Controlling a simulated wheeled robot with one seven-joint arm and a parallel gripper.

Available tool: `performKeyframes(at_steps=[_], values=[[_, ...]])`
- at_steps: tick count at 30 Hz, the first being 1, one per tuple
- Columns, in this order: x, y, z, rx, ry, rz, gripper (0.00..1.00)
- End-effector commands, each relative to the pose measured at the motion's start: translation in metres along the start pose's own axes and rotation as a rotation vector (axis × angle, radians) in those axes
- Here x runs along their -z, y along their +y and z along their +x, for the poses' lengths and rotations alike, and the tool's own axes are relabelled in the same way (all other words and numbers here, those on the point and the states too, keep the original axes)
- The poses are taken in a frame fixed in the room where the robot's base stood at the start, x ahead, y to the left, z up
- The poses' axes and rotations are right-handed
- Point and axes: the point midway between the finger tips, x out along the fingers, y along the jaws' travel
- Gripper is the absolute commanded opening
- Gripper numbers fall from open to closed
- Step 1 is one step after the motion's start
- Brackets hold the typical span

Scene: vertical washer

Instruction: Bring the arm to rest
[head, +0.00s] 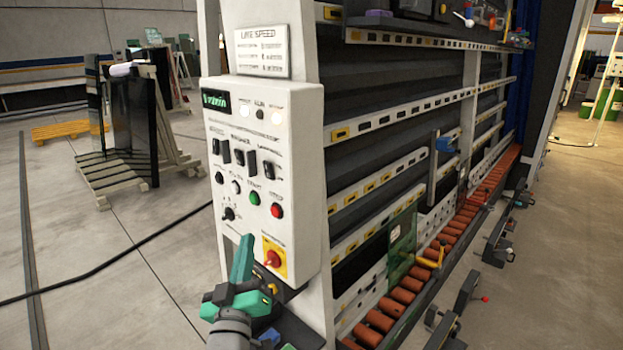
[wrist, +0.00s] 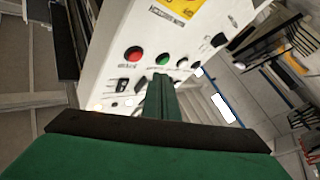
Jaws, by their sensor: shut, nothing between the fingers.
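My gripper (head: 243,262) is green and stands in front of the lower left part of the white control panel (head: 293,165) in the head view. In the wrist view its shut green fingers (wrist: 160,97) point toward the panel face, near the green button (wrist: 162,61) and the red button (wrist: 134,54). Nothing shows between the fingers. I cannot tell whether the fingertips touch the panel. In the head view, the red stop button (head: 277,210) and green button (head: 254,198) are above the gripper, and the red knob on a yellow plate (head: 273,258) is to its right.
The washer frame with its orange roller conveyor (head: 404,291) runs back to the right. A green glass pane (head: 401,246) stands on it. Pallets with black panels (head: 130,120) stand at the back left. A dark cable (head: 105,262) crosses the floor. The floor at left is mostly clear.

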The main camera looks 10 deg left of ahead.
Motion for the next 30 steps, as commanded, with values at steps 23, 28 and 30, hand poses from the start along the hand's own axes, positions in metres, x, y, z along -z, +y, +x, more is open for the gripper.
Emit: performKeyframes(at_steps=[23, 28, 30], values=[[-0.225, -0.015, -0.212, 0.142, -0.204, 0.105, 0.00], [-0.249, -0.009, -0.269, 0.148, -0.260, 0.157, 0.00], [-0.257, -0.007, -0.293, 0.149, -0.282, 0.181, 0.00]])
